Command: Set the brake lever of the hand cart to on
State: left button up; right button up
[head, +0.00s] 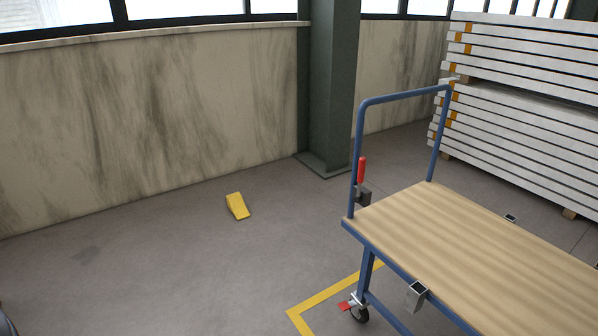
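A red brake lever (361,171) points upright beside the handle's left post, above a dark block (364,196) fixed there. I see no on or off marking at this size. Neither of my grippers shows in the head view. A small dark shape at the lower left edge is too cut off to tell.
A yellow wedge (237,206) lies on the floor left of the cart. A green column (329,85) and stained wall (150,120) stand behind. Stacked white panels (530,125) stand at the back right. A yellow floor line (325,294) runs under the cart. Floor left of it is open.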

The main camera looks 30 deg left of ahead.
aim_at(358, 199)
jog(key=z, duration=0.65)
jog(key=k, duration=0.2)
jog(key=u, duration=2.7)
jog(key=i, duration=1.3)
jog(key=z, duration=0.75)
jog(key=i, duration=0.95)
jog(key=z, duration=1.05)
